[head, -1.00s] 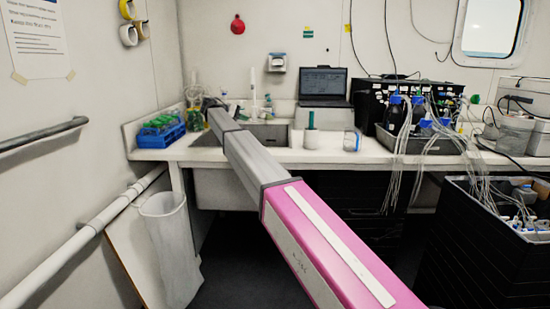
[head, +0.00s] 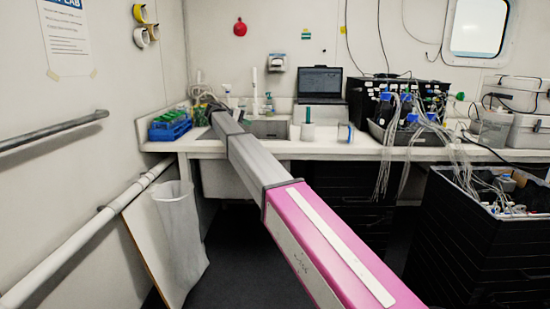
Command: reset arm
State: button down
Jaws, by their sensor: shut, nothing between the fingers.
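My arm (head: 310,235), pink near me and grey farther out, stretches from the bottom right of the head view towards the sink (head: 270,129) at the back. My gripper (head: 206,103) is at its far end, small and partly hidden behind the grey arm link, near the left part of the counter. It looks shut, and I see nothing held in it.
A blue rack with green-capped tubes (head: 169,131) stands left of the arm's far end. The counter (head: 400,153) holds a laptop (head: 320,84) and tubed bottles. A bin (head: 180,235) is below left; a black crate (head: 465,240) stands at right.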

jog(key=s+d+f+g+y, duration=0.1)
jog(key=s+d+f+y, duration=0.1)
jog(key=s+d+f, duration=0.55)
jog(key=s+d+f+m+g+y, duration=0.15)
jog(key=s+d+f, duration=0.5)
jog(key=f, duration=0.65)
jog(key=s+d+f+g+y, duration=0.1)
jog(key=s+d+f+y, duration=0.1)
jog(key=s+d+f, duration=0.55)
jog(key=s+d+f+m+g+y, duration=0.1)
jog(key=s+d+f+m+y, duration=0.1)
jog(key=s+d+f, duration=0.3)
jog(key=s+d+f+m+g+y, duration=0.1)
jog(key=s+d+f+y, duration=0.3)
jog(key=s+f, duration=0.8)
jog(key=s+d+m, duration=0.1)
jog(key=s, duration=0.7)
jog(key=shift+d, duration=0.35)
jog(key=shift+s+f+g+y, duration=0.1)
jog(key=shift+g+y, duration=0.15)
